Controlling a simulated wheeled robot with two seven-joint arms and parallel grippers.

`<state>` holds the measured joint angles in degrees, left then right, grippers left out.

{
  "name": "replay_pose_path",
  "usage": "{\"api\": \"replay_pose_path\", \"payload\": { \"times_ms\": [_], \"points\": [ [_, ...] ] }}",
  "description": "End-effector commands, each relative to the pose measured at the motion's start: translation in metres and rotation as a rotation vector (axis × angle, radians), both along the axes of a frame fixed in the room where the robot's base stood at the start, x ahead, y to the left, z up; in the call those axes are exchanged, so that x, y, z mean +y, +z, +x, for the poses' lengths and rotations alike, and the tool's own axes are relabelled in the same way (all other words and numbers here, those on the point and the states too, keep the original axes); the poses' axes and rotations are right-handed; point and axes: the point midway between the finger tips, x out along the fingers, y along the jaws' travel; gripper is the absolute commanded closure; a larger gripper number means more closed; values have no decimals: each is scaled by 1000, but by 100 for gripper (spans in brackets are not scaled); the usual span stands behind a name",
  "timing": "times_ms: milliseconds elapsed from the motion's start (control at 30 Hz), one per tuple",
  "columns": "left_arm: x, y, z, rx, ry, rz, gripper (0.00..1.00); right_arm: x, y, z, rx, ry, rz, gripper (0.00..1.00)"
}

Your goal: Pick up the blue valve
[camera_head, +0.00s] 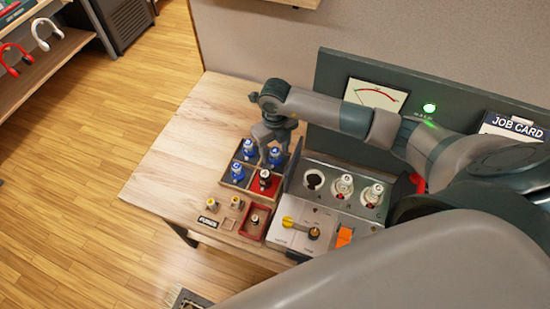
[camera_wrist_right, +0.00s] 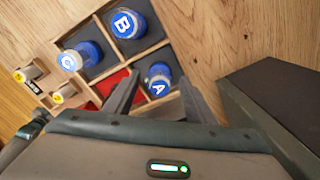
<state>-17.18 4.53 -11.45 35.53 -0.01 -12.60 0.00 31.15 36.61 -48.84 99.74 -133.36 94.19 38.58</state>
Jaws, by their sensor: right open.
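Three blue-capped valves stand in a divided wooden tray (camera_head: 222,181). Valve A (camera_head: 276,157) is in the compartment nearest the grey panel, valve B (camera_head: 249,148) at the back left and valve C (camera_head: 237,172) at the front left. In the right wrist view, valves A (camera_wrist_right: 158,80), B (camera_wrist_right: 125,22) and C (camera_wrist_right: 76,57) show their lettered caps. My right gripper (camera_head: 271,150) points down over the tray. In the right wrist view its open fingers (camera_wrist_right: 159,82) are on either side of valve A; contact cannot be told. My left gripper is not in view.
A dark-topped valve (camera_head: 265,177) stands in the red compartment. The grey panel (camera_head: 318,169) with sockets and white-topped valves is close to the right of the tray. Small yellow-topped parts (camera_head: 236,202) sit in front. The table (camera_head: 165,165) is clear at left.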

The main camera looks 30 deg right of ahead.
Motion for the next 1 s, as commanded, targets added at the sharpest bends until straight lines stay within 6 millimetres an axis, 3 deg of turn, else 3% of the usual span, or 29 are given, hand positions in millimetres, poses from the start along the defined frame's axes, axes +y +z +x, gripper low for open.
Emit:
{"api": "replay_pose_path", "payload": {
  "times_ms": [433, 633, 1000],
  "points": [
    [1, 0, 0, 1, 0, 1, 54, 0, 0, 0, 0, 0, 0, 50],
    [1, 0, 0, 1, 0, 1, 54, 0, 0, 0, 0, 0, 0, 95],
    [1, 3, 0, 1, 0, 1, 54, 0, 4, 0, -1, 0, 0, 95]
  ]
}}
